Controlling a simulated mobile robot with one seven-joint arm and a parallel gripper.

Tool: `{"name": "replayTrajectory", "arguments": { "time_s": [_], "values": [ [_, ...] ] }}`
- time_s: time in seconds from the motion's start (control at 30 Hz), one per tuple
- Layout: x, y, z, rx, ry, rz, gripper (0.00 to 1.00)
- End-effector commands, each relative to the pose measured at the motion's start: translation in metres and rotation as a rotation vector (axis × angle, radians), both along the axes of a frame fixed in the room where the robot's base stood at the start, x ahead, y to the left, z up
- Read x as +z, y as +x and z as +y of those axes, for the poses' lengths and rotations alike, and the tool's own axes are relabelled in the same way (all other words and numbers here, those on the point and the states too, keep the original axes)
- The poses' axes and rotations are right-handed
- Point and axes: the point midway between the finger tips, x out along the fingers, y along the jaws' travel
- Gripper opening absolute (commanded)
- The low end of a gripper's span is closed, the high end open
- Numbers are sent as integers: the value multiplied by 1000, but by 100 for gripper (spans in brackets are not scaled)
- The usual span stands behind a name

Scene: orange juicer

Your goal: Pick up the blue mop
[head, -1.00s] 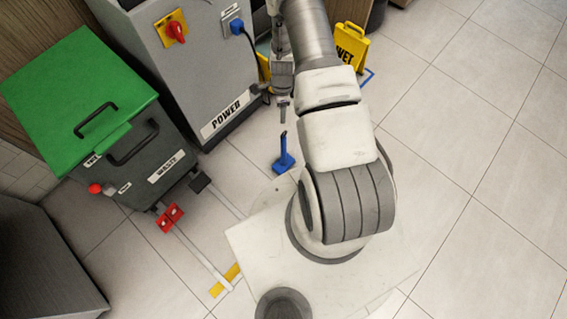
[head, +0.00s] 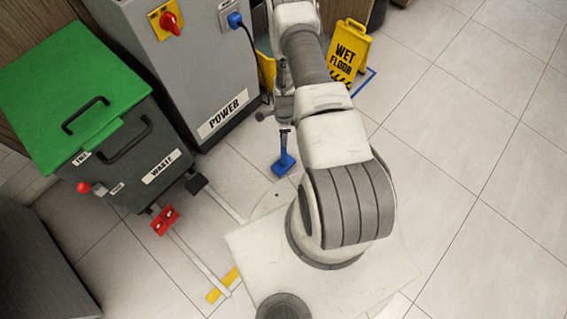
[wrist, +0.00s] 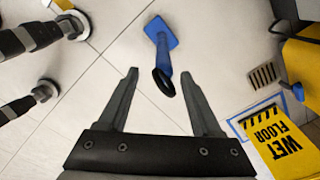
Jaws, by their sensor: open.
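The blue mop (head: 283,163) stands upright on the tiled floor, its flat blue head down and its handle rising toward my gripper. In the wrist view the blue mop (wrist: 163,50) lies ahead of my gripper (wrist: 159,84), with its dark handle end between the two fingertips or just beyond them. The fingers are open and nothing is held. In the head view my gripper (head: 284,122) is beside or above the handle top, partly hidden by my arm; whether it touches the handle I cannot tell.
A grey power cabinet (head: 190,75) and a green-lidded waste bin (head: 120,140) stand to the left. A yellow wet floor sign (head: 348,52) stands behind on the right, inside blue floor tape. A floor drain (wrist: 263,76) shows in the wrist view. Open tiled floor lies to the right.

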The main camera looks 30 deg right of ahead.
Motion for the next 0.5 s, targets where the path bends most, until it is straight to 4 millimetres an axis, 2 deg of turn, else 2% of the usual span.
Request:
{"name": "replayTrajectory", "arguments": {
  "time_s": [0.33, 0.5],
  "values": [
    [-45, 5, 0, 1, 0, 1, 66],
    [-52, 5, 0, 0, 0, 0, 66]
  ]
}}
